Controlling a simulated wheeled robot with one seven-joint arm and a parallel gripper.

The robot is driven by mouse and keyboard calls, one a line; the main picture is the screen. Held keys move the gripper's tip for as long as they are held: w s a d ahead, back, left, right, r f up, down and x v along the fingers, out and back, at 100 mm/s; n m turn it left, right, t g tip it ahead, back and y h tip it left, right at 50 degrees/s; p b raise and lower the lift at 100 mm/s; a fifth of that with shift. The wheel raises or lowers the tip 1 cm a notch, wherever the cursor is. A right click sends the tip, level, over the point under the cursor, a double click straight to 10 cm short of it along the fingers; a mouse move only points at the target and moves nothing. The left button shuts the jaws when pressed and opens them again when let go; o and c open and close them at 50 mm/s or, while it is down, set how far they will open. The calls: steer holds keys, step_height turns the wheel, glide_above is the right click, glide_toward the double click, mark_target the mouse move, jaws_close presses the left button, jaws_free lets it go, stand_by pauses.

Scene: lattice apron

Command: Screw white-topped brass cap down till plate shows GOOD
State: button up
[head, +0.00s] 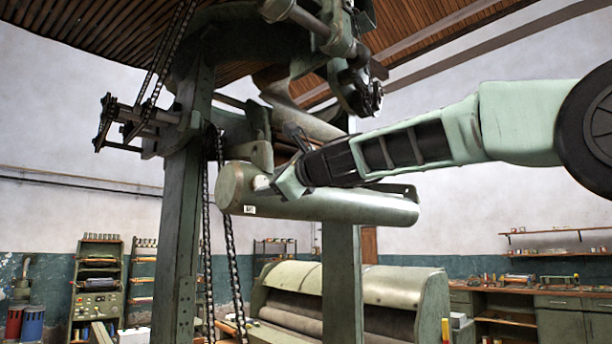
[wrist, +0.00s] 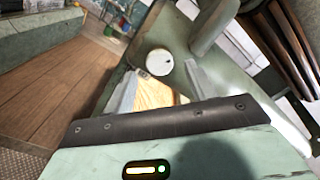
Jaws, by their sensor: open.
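The white round top of the cap (wrist: 159,62), with a small dark mark near its edge, shows in the wrist view against green metal. My gripper (wrist: 161,72) is open, with one pale finger to the lower left of the cap and the other to the lower right. Whether the fingers touch the cap is unclear. A yellowish patch shows between the fingers; I cannot tell if it is brass. In the head view my gripper (head: 268,184) is by the left end of a green cylinder (head: 330,207). A small white plate (head: 250,210) with dark marks, too small to read, is on the cylinder.
A green post (head: 183,220) with hanging chains (head: 206,230) stands left of the cylinder. Another post (head: 342,285) is below it. Machinery with a round wheel (head: 360,92) hangs above my arm. A roller machine (head: 345,300) stands behind, and a workbench (head: 560,300) is at right.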

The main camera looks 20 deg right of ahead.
steer(key=b+v, duration=0.9)
steer(key=v, duration=0.6)
steer(key=shift+b, duration=0.35)
